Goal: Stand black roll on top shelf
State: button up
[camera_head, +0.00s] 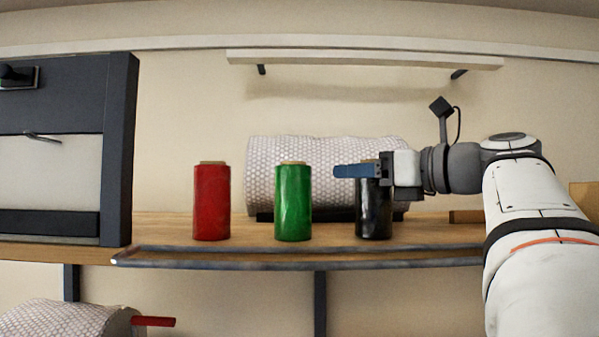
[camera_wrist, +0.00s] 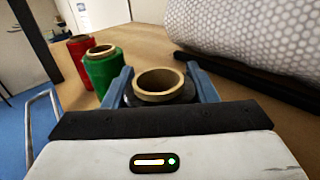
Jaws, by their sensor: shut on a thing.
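The black roll (camera_head: 374,213) stands upright on the wooden bench, to the right of the other two rolls in the head view. My gripper (camera_head: 357,171) reaches in from the right and is shut around its upper part. In the wrist view the black roll's brown core (camera_wrist: 159,82) shows between the two blue fingers of my gripper (camera_wrist: 163,88). The top shelf (camera_head: 365,58) is a pale board on the wall above the bench. Nothing shows standing on it from this low angle.
A red roll (camera_head: 211,203) and a green roll (camera_head: 293,203) stand on the bench (camera_head: 165,228) to the left. A large bubble-wrap roll (camera_head: 290,150) lies behind them. A metal rail (camera_head: 300,263) runs along the front edge. A dark-framed cabinet (camera_head: 119,150) stands at left.

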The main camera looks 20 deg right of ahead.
jog(key=shift+f, duration=0.15)
jog(key=o, duration=1.2)
jog(key=b+v, duration=0.2)
jog(key=v, duration=1)
jog(key=shift+b, duration=0.3)
jog(key=shift+s, duration=0.1)
